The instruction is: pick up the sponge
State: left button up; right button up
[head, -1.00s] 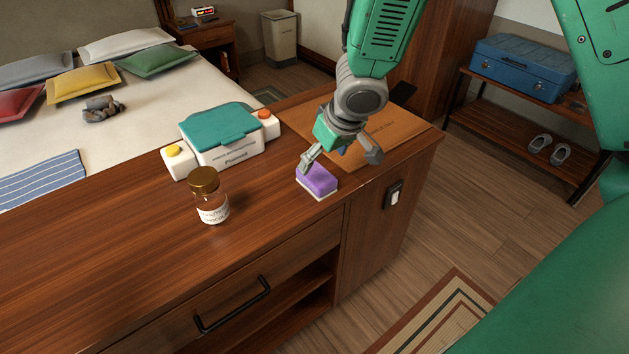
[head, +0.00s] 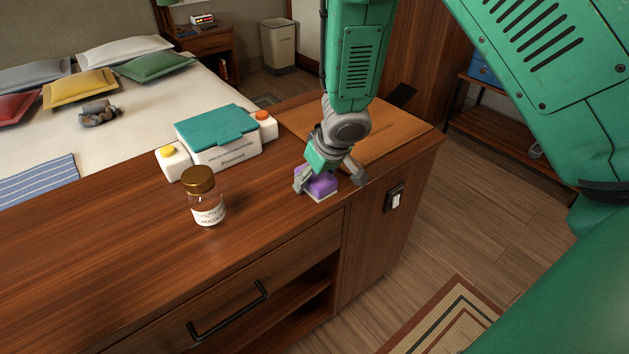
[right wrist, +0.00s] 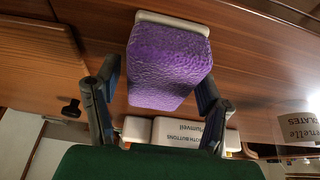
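The sponge (head: 319,184), purple with a pale base, lies on the wooden counter (head: 262,222) near its front edge. My right gripper (head: 329,180) is over it, pointing down, with one finger at its left side and the other to its right. In the right wrist view the sponge (right wrist: 168,66) sits between the two spread fingers. A gap shows beside the left finger, and the right finger is close to the sponge; I cannot tell whether it touches. My left gripper is not in view.
A jar with a brown lid (head: 206,197) stands left of the sponge. Behind it is a white box with a teal lid (head: 216,134), flanked by white bottles with yellow (head: 172,162) and orange caps. A wooden board (head: 378,138) lies behind my right gripper.

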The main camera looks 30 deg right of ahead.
jog(key=c, duration=0.4)
jog(key=shift+c, duration=0.2)
notch_tip(320, 180, up, 10)
jog(key=p, duration=0.5)
jog(key=shift+d, duration=0.1)
